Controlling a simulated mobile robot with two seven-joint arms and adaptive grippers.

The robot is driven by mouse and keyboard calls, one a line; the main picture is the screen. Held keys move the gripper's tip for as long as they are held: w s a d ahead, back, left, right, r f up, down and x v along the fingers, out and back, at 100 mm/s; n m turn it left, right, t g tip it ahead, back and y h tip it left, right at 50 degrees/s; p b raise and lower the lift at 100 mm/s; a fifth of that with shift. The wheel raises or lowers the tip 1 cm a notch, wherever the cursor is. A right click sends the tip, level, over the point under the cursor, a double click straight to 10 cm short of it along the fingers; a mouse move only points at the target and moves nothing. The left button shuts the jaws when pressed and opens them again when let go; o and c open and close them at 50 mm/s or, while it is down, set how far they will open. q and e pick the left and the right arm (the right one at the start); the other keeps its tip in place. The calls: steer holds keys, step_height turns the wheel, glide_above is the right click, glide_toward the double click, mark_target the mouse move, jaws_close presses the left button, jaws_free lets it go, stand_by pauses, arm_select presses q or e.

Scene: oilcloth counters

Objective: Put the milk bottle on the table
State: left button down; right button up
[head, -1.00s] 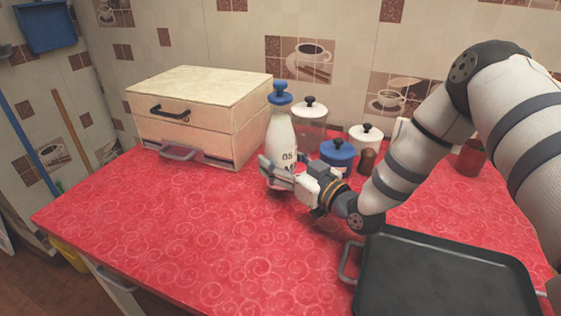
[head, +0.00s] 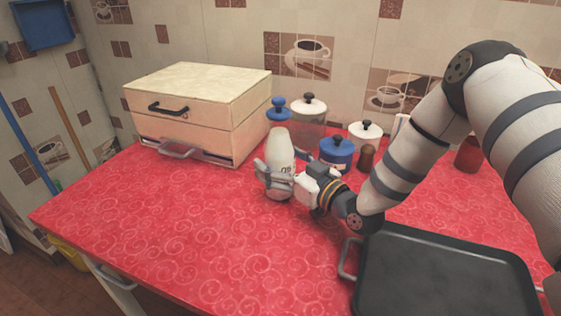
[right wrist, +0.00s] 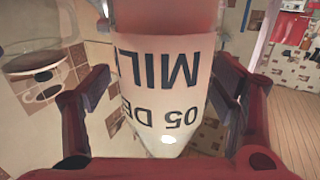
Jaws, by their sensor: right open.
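My left gripper is not in view.
A wooden drawer box (head: 195,110) stands left of the bottle. Behind and to the right are a glass jar (head: 308,125), a blue jar (head: 337,153) and a white jar (head: 364,135). A black tray (head: 440,275) lies front right. The front left of the table is clear.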

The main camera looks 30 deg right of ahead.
mark_target(292, 164)
steer(key=v, duration=0.3)
steer(key=r+p+v, duration=0.1)
steer(key=v, duration=0.2)
steer(key=shift+s+d+r, duration=0.1)
steer(key=shift+s, duration=0.1)
steer(key=shift+s+d, duration=0.1)
steer(key=shift+s, duration=0.4)
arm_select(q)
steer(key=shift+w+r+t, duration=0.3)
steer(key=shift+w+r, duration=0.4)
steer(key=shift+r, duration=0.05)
